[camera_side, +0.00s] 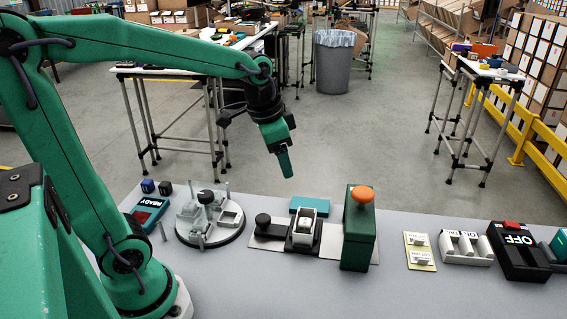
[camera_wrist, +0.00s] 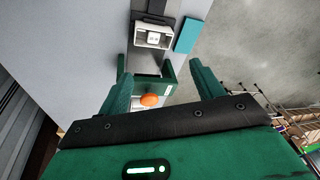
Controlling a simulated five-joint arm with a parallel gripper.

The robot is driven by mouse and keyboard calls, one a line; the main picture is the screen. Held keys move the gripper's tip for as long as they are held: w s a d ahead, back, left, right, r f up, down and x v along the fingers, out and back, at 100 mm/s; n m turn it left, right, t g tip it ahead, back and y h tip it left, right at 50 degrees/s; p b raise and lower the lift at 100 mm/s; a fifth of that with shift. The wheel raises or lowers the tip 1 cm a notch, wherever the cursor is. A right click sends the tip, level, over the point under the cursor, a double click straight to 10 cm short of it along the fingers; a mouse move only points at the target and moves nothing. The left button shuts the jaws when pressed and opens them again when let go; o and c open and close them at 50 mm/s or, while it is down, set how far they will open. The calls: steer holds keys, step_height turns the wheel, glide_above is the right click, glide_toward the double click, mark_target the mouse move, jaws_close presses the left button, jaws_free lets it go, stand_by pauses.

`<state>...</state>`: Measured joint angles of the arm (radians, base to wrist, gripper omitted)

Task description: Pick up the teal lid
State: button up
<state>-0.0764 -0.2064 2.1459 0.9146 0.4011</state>
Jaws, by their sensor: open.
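The teal lid (camera_side: 309,204) is a flat rectangular piece lying on the grey table, just behind the small black-and-white fixture. It also shows in the wrist view (camera_wrist: 187,35), at the top, a little right of centre. My gripper (camera_side: 286,164) hangs in the air above and behind the table's back edge, up and to the left of the lid. In the wrist view my gripper (camera_wrist: 162,69) has its two green fingers spread apart with nothing held. The lid lies beyond the fingertips, apart from them.
A tall green box with an orange button (camera_side: 362,193) stands right of the fixture (camera_side: 304,230). A round grey fixture (camera_side: 210,217) with posts is on the left. An OFF switch box (camera_side: 519,250) sits at the right. The front of the table is clear.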

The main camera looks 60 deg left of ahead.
steer(key=w+a+f+m+g, duration=0.25)
steer(key=w+f, duration=0.35)
steer(key=w, duration=0.3)
steer(key=m, duration=0.3)
glide_toward(310, 204)
steer(key=shift+w+d+n+g, duration=0.1)
steer(key=shift+n+g, duration=0.15)
steer(key=shift+g, duration=0.1)
steer(key=shift+w+f, duration=0.15)
steer(key=shift+f, duration=0.2)
steer(key=shift+f, duration=0.1)
steer(key=shift+f, duration=1.2)
steer(key=shift+f, duration=0.1)
steer(key=shift+f, duration=2.5)
steer(key=shift+c, duration=0.3)
steer(key=c, duration=0.5)
